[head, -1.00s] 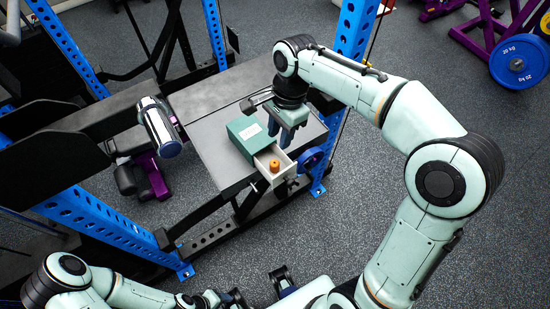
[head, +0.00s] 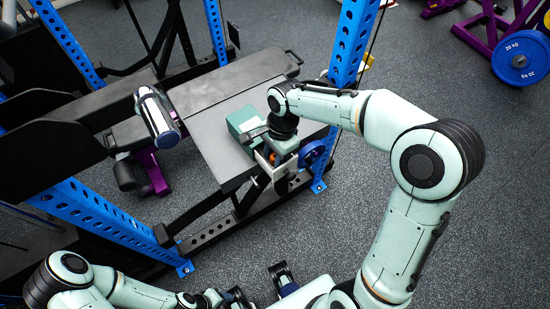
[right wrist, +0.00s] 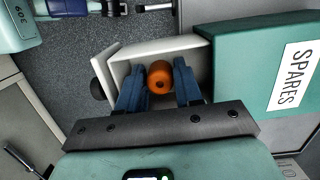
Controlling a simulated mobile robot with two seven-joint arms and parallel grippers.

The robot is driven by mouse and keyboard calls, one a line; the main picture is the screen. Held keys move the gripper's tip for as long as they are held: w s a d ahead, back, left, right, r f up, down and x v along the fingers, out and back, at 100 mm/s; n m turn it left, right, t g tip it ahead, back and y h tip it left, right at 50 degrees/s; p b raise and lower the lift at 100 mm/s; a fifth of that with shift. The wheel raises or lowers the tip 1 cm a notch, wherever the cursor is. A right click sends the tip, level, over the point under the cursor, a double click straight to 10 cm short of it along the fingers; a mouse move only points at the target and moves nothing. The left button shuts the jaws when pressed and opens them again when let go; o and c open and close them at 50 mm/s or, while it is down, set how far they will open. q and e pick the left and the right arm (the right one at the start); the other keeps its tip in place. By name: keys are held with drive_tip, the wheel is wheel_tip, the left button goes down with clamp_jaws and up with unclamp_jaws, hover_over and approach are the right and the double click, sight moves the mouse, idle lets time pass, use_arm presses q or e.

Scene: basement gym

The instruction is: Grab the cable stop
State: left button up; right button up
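The cable stop is a small orange cylinder (right wrist: 160,77) standing in the pulled-out white drawer (right wrist: 124,64) of a green box marked SPARES (right wrist: 245,62). My right gripper (right wrist: 160,88) reaches down into the drawer, its blue fingers open on either side of the cable stop. Any contact is too fine to tell. In the head view a little of the orange cable stop (head: 282,186) shows below my right gripper (head: 275,160), beside the green box (head: 241,121). My left gripper (head: 262,290) is low at the bottom edge, away from the box; its opening is unclear.
The box stands on a grey platform (head: 206,129) within a blue-post rack (head: 350,45). A blue disc (head: 312,156) is close right of the drawer. A chrome cylinder (head: 158,120) lies left of the platform. Open floor (head: 335,235) lies in front.

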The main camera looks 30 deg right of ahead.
clamp_jaws()
drive_tip(key=shift+r, duration=0.15)
